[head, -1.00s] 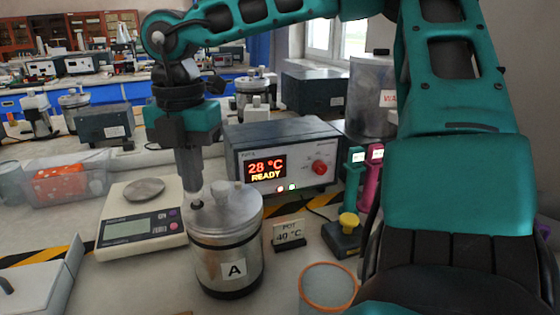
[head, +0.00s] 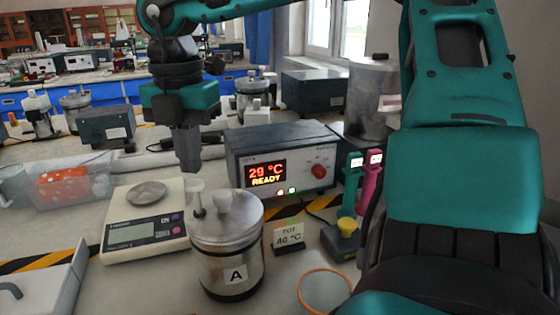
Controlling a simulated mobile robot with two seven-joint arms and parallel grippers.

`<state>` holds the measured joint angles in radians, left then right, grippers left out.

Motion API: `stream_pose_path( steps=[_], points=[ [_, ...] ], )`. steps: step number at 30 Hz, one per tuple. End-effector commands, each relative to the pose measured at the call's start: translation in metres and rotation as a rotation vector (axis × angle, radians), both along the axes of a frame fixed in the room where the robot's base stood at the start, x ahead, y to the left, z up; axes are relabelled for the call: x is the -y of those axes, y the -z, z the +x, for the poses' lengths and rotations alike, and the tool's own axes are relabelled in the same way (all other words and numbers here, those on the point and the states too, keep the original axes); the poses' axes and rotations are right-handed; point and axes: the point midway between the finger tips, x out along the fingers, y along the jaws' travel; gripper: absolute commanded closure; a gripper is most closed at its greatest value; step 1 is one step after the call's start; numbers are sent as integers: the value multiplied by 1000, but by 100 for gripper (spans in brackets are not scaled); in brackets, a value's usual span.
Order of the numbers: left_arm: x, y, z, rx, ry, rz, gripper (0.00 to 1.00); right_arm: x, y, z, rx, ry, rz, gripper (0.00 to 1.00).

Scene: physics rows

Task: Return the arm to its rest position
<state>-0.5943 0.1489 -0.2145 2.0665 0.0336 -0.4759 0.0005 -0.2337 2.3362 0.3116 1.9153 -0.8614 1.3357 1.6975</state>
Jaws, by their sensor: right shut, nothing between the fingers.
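My right arm, teal and black, comes in from the right and arches over the bench. Its gripper (head: 190,165) is shut and empty, pointing down. My left gripper is not in view.
A scale with a metal dish (head: 128,238) stands left of the pot. Behind is a heater box (head: 268,150) reading 29 °C READY.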

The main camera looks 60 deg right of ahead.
Motion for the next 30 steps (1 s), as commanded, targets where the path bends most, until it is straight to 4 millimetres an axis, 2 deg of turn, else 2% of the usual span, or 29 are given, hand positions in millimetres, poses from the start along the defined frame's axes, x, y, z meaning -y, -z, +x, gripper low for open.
stream_pose_path(
  steps=[1,3,7,30],
  points=[
    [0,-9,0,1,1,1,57,0,-12,0,2,0,-2,100],
    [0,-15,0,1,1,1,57,0,-20,0,2,-1,-2,100],
    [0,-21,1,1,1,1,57,0,-30,0,2,0,-2,100],
    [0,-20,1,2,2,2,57,0,-28,0,0,-1,-1,100]
  ],
)
